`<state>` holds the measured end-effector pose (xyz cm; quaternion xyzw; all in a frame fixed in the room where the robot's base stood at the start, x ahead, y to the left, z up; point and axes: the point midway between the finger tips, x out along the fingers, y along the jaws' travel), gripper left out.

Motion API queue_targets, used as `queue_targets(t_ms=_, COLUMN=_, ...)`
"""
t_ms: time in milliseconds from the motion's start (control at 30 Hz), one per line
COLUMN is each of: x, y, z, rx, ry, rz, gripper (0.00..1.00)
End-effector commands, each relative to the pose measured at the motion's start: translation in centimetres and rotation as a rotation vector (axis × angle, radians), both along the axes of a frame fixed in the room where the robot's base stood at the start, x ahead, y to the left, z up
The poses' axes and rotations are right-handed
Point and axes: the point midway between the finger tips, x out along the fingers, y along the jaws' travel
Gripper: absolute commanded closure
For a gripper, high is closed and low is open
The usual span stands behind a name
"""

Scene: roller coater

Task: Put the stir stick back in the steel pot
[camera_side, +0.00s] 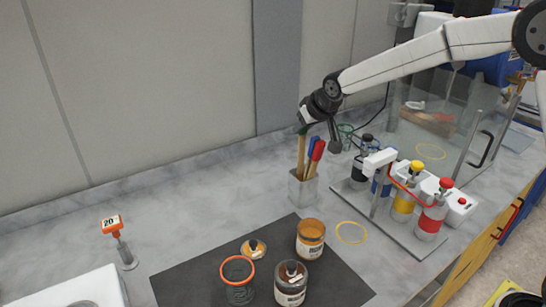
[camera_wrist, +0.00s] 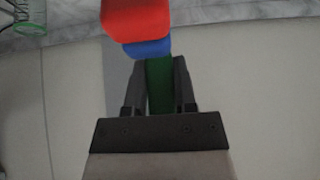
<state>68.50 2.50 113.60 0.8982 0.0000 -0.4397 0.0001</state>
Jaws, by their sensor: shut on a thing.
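The steel pot (camera_side: 303,192) is a small square metal holder on the counter below my gripper. A stick with a red end (camera_side: 318,150) and one with a blue end (camera_side: 311,147) stand in it, leaning right. My gripper (camera_side: 304,127) is above the pot, shut on the green end of a wooden stir stick (camera_side: 301,155). The stick is near upright, and its lower part reaches the pot's mouth; how deep it sits is hidden. In the wrist view, the green end (camera_wrist: 160,85) is between the fingers, close to the blue end (camera_wrist: 148,48) and red end (camera_wrist: 136,18).
A rack of bottles (camera_side: 407,205) stands right of the pot. A dark mat (camera_side: 190,275) in front bears several jars, including an amber jar (camera_side: 310,238). A yellow ring (camera_side: 351,232) lies on the counter.

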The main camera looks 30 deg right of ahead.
Motion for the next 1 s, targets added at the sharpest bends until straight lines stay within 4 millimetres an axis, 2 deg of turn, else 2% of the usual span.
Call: queue_targets(t_ms=1000, x=0.0, y=0.0, z=-2.7, rx=0.000, ry=-0.001, rz=0.000, gripper=1.00)
